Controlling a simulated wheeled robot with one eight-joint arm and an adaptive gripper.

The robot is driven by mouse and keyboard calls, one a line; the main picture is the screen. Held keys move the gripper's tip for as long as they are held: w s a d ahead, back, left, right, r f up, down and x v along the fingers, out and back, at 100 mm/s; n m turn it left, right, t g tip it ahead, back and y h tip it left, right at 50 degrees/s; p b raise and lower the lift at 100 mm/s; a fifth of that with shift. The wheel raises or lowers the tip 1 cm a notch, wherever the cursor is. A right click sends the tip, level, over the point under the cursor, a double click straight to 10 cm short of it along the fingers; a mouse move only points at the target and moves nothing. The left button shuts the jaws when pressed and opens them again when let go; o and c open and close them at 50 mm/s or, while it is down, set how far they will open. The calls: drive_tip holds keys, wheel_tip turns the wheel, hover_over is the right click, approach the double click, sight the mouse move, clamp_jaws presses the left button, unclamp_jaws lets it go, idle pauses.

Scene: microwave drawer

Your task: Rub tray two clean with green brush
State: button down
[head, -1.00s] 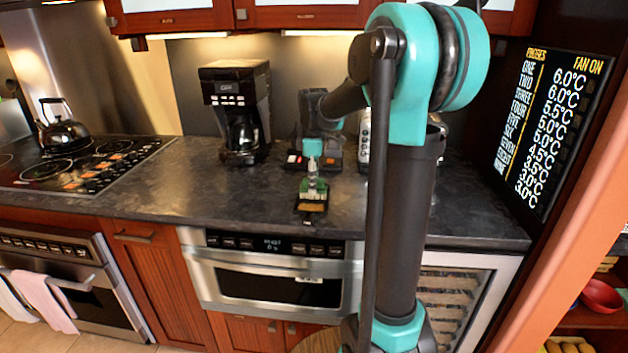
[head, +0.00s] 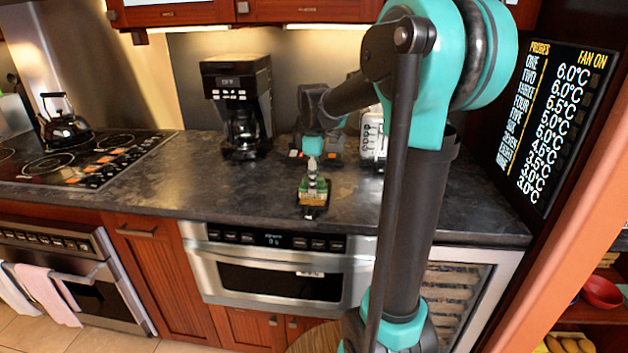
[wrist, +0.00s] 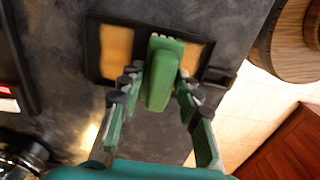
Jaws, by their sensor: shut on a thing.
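My gripper (wrist: 159,80) is shut on the green brush (wrist: 162,70), one finger on each side of it. The brush lies over a dark-rimmed tray (wrist: 93,48) with tan panels showing on both sides of it. I cannot tell whether the bristles touch the tray, as the brush hides its middle. In the head view the brush (head: 314,187) is small, below my gripper (head: 313,176), above the same tray (head: 313,213) near the counter's front edge. I see no number on the tray.
A coffee maker (head: 238,105) stands behind on the left. A screen (head: 555,130) lists temperatures at right. The counter (head: 190,185) is clear to the tray's left.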

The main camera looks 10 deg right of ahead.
drive_tip(key=shift+s, duration=0.1)
drive_tip(key=shift+s+a+f, duration=0.1)
drive_tip(key=shift+s+a, duration=0.15)
drive_tip(key=shift+s, duration=0.45)
drive_tip(key=shift+s+a, duration=0.2)
drive_tip(key=shift+s, duration=0.45)
drive_tip(key=shift+w, duration=0.15)
drive_tip(key=shift+w+d, duration=0.25)
drive_tip(key=shift+w, duration=0.35)
drive_tip(key=shift+w+d, duration=0.2)
drive_tip(key=shift+w, duration=0.5)
